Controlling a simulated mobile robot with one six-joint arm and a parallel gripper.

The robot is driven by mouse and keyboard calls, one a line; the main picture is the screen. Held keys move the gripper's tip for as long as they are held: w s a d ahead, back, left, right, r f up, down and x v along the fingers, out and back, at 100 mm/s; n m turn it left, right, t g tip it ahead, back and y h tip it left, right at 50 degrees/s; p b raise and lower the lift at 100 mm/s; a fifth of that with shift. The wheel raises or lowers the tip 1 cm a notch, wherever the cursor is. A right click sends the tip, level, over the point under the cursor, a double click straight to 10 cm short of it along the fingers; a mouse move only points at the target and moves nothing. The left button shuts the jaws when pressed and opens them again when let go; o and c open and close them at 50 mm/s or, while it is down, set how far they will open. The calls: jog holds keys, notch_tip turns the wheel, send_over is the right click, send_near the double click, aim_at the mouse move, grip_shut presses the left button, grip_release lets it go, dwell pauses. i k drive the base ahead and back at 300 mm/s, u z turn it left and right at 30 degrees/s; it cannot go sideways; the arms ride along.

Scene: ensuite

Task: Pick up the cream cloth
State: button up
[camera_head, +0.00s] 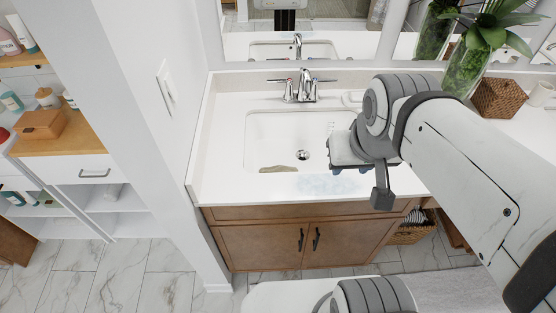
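A flat tan-beige piece (278,169), which looks like the cream cloth, lies at the front edge of the white sink basin (258,135), left of and below the drain. My gripper (350,158) is over the right front part of the sink, to the right of the tan piece and apart from it. Something pale with a blue underside shows at the gripper's end; I cannot tell whether it is held or part of the gripper. My wrist hides the fingers and the right side of the basin.
A chrome faucet (303,88) stands behind the basin. A pale blue smear (332,185) marks the front counter. A plant in a glass vase (468,70) and a wicker basket (498,98) stand at the back right. A wall bounds the counter's left side.

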aim_at(279, 168)
jog(key=k, duration=1.15)
jog(key=u, duration=0.45)
jog(key=i, duration=1.8)
jog(key=z, duration=0.5)
